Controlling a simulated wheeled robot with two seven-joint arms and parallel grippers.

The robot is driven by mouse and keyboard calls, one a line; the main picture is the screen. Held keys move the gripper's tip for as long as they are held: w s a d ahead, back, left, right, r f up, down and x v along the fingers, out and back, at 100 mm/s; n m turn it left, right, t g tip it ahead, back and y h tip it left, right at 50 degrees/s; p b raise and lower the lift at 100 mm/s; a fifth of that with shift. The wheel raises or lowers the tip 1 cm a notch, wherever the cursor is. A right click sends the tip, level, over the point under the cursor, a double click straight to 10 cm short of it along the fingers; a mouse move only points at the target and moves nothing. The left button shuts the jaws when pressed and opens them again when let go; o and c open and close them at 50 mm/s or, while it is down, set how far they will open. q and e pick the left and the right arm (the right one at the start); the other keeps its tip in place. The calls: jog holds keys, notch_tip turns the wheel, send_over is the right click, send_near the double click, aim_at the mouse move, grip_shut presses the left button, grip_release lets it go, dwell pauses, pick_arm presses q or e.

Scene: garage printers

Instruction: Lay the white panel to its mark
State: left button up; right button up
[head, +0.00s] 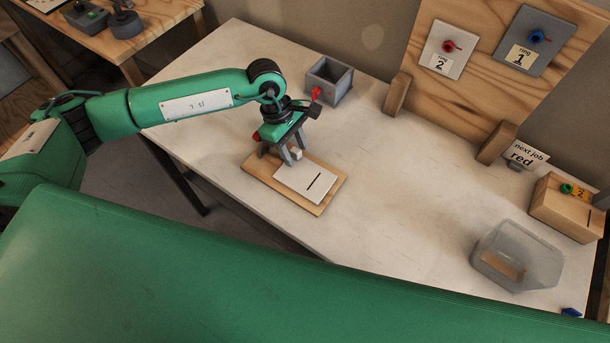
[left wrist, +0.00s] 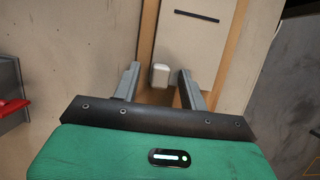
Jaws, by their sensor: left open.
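The white panel (head: 308,183) lies flat on a wooden board (head: 263,178) and carries a short black line. It also shows in the left wrist view (left wrist: 196,42). A small pale block-like knob (left wrist: 160,75) stands at the panel's near end in the left wrist view. My left gripper (head: 283,155) is open and points down over the board, with the knob between or just beyond its fingertips; contact is not visible. My right gripper is not in view.
A grey open bin (head: 329,80) stands behind the gripper. A clear tub (head: 517,257) is at the right, near a "next job red" sign (head: 526,154). An upright wooden board (head: 500,60) holds two numbered plates. The table's middle is clear.

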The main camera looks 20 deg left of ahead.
pick_arm(q)
jog(key=b+v, duration=0.2)
jog(key=v, duration=1.1)
jog(key=shift+r+b, duration=0.4)
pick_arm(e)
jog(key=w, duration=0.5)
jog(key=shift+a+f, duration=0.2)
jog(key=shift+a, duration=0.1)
pick_arm(q)
jog(key=shift+w+a, duration=0.1)
